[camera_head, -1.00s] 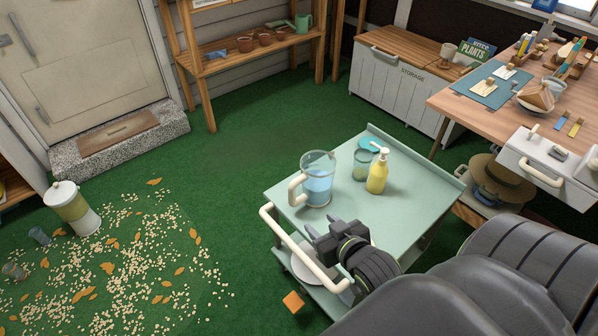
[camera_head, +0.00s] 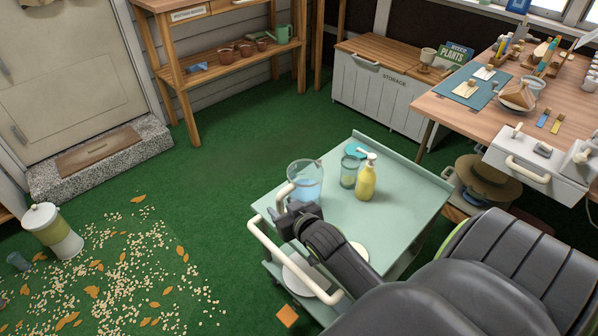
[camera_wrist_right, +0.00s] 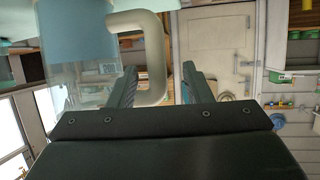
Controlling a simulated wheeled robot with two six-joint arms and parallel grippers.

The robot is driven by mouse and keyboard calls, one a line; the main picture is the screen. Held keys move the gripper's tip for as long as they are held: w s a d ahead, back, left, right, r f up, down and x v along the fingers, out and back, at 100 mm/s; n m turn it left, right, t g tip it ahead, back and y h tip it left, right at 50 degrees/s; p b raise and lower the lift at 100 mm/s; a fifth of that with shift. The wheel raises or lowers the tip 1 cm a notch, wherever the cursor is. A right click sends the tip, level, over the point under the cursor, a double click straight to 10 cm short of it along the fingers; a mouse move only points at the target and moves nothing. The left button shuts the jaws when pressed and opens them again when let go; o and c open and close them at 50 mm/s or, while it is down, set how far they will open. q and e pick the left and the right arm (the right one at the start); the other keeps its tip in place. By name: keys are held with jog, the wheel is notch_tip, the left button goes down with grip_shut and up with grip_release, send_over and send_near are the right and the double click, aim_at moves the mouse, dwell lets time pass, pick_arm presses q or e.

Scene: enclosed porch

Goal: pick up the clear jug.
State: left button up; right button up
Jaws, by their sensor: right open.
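The clear jug (camera_head: 306,184) stands upright on the pale green cart (camera_head: 392,215), with blue liquid inside and a cream handle on its left side. My right gripper (camera_head: 288,212) is at the jug's near left side, by the handle, and partly hides the lower jug. In the right wrist view the jug (camera_wrist_right: 82,55) fills the upper left. Its curved handle shows between the two spread fingers of my right gripper (camera_wrist_right: 160,80). The gripper is open; whether a finger touches the handle I cannot tell. My left gripper is out of view.
A yellow pump bottle (camera_head: 366,180), a green-tinted glass (camera_head: 349,172) and a teal disc (camera_head: 356,150) stand right of the jug. The cart's cream rail (camera_head: 290,262) runs along its near left edge. A wooden workbench (camera_head: 450,104) stands at the right.

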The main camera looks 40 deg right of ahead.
jog(key=x, duration=0.2)
jog(key=b+x, duration=0.1)
jog(key=x, duration=0.2)
jog(key=shift+s+d+f, duration=0.1)
jog(key=shift+d+f, duration=0.1)
jog(key=shift+f, duration=0.1)
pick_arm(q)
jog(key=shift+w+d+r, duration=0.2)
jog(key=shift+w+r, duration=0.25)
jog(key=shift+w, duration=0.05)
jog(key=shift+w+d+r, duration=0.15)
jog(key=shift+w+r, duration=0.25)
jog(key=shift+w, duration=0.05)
pick_arm(e)
grip_shut()
jog(key=shift+r, duration=0.1)
